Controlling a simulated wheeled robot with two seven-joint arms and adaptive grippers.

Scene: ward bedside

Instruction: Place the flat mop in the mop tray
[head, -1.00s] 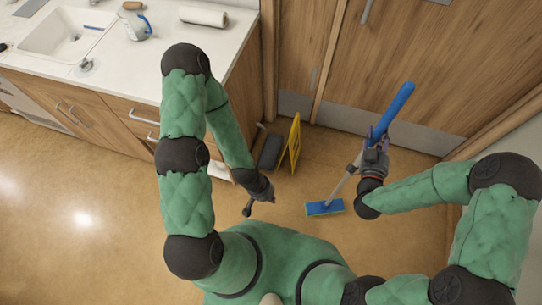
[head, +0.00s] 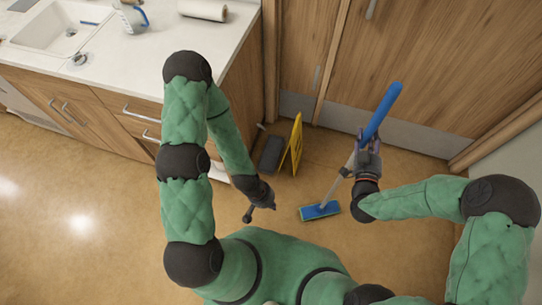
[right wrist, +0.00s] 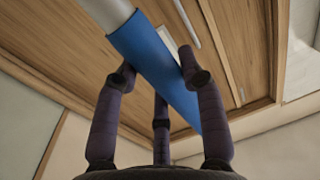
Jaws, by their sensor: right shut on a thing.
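The flat mop has a blue handle (head: 384,108), a grey pole and a flat blue head (head: 320,211) down at the floor. My right gripper (head: 368,141) is shut on the mop's handle, which leans with its top up and to the right. In the right wrist view the blue handle (right wrist: 155,62) passes between my dark fingers. A dark grey piece (head: 270,154), which looks like the mop tray, is on the floor beside the cabinet, up and left of the mop head. My left gripper (head: 258,208) hangs left of the mop head, apart from it; its jaws are unclear.
A yellow floor sign (head: 293,144) stands right beside the dark grey piece, on the mop's side. The cabinet and counter (head: 125,45) are at the left. A wooden door (head: 430,60) closes the back. The floor at left is clear.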

